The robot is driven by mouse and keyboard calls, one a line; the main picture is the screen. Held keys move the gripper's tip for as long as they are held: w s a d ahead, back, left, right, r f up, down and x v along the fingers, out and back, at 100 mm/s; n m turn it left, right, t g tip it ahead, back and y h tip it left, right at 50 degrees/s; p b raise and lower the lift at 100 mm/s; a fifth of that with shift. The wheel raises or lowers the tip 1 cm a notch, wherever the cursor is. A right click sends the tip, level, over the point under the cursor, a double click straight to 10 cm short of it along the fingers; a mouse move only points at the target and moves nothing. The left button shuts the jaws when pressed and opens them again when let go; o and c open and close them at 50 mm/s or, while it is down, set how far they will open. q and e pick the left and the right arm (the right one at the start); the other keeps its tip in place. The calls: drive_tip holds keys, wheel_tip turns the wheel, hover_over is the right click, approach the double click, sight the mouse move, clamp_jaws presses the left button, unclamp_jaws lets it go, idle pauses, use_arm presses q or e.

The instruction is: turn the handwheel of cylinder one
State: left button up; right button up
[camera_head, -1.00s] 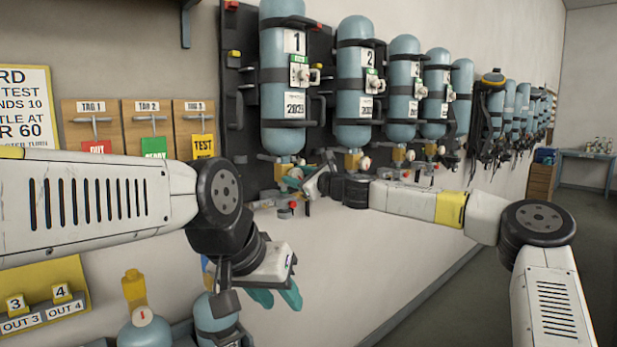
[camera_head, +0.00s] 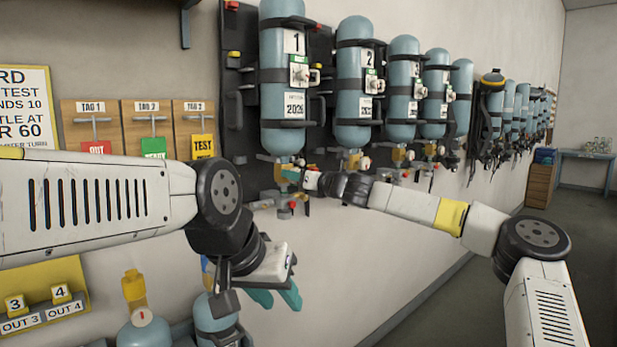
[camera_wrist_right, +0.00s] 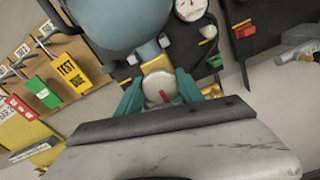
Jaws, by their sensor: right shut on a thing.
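Cylinder one (camera_head: 282,75) is a blue bottle with a "1" label, upright on the black wall panel. Its brass valve (camera_head: 283,160) sits at the bottom. My right gripper (camera_head: 291,176) is at that valve, and its body hides the handwheel in the head view. In the right wrist view, the pale round handwheel (camera_wrist_right: 158,92) with a red mark lies between the teal fingers of my right gripper (camera_wrist_right: 160,90), which are shut on it. My left gripper (camera_head: 277,298) hangs low in front of the wall, fingers apart and empty.
Cylinder two (camera_head: 353,90) and several more bottles run along the wall to the right. A pressure gauge (camera_wrist_right: 190,9) is close to the right gripper. Tag boards (camera_head: 145,130) hang at left. Other bottles (camera_head: 145,325) stand below the left arm. The wall below the panel is bare.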

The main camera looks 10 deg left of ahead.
idle(0.4)
drive_tip(key=o, duration=1.4)
drive_tip(key=v, duration=0.7)
drive_tip(key=shift+s+d, duration=0.25)
drive_tip(key=shift+d, duration=0.1)
